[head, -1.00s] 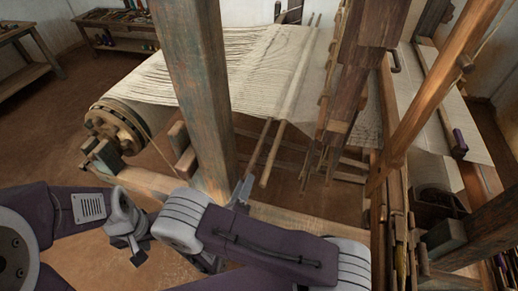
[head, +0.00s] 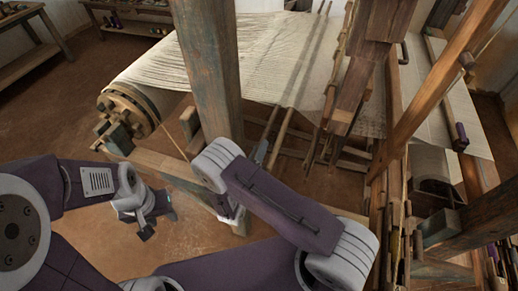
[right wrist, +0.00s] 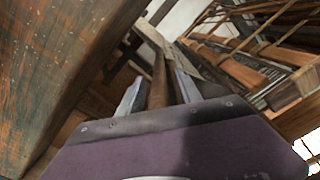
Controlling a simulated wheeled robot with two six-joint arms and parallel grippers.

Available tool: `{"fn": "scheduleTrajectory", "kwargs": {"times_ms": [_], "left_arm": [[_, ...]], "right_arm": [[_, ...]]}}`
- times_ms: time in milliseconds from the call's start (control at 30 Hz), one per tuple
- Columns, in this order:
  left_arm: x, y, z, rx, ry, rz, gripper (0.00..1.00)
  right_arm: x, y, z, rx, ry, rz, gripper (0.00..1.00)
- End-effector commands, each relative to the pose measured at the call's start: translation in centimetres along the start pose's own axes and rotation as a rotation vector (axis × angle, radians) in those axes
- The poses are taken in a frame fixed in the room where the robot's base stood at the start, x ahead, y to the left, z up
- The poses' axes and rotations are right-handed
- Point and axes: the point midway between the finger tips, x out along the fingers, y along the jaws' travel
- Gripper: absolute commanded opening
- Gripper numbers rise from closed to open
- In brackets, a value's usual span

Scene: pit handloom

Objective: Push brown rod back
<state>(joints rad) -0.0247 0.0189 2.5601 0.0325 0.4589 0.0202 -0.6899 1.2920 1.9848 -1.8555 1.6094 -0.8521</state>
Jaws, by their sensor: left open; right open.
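The brown rod (right wrist: 158,80) runs between the two grey fingers of my right gripper (right wrist: 158,92) in the right wrist view. The fingers stand apart on either side of it, with gaps showing. In the head view, two thin wooden rods come down from under the cloth, one of them the brown rod (head: 281,135), near the fingertips of my right gripper (head: 262,152). My right forearm hides most of that gripper. My left gripper (head: 146,226) is open and empty above the floor at the left, away from the rods.
A thick wooden post (head: 208,75) stands close left of my right gripper and fills the left of the right wrist view (right wrist: 55,70). White cloth (head: 265,50) stretches behind, from a roller (head: 128,108). Loom beams crowd the right.

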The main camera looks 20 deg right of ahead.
Motion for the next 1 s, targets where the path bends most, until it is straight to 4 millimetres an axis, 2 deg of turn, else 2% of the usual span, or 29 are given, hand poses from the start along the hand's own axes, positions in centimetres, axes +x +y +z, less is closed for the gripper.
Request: {"fn": "scheduleTrajectory", "kwargs": {"times_ms": [33, 167, 200, 1000], "left_arm": [[0.02, 0.00, 0.00, 0.000, 0.000, 0.000, 0.41], [0.02, 0.00, 0.00, 0.000, 0.000, 0.000, 0.41], [0.02, 0.00, 0.00, 0.000, 0.000, 0.000, 0.41], [0.03, 0.00, 0.00, 0.000, 0.000, 0.000, 0.41]], "right_arm": [[-0.01, 0.01, -0.01, 0.000, 0.000, 0.000, 0.41], [-0.03, 0.01, -0.01, 0.000, 0.000, 0.000, 0.05], [-0.03, 0.01, -0.01, 0.000, 0.000, 0.000, 0.00], [-0.06, 0.04, -0.10, -0.001, 0.003, 0.001, 0.00]]}}
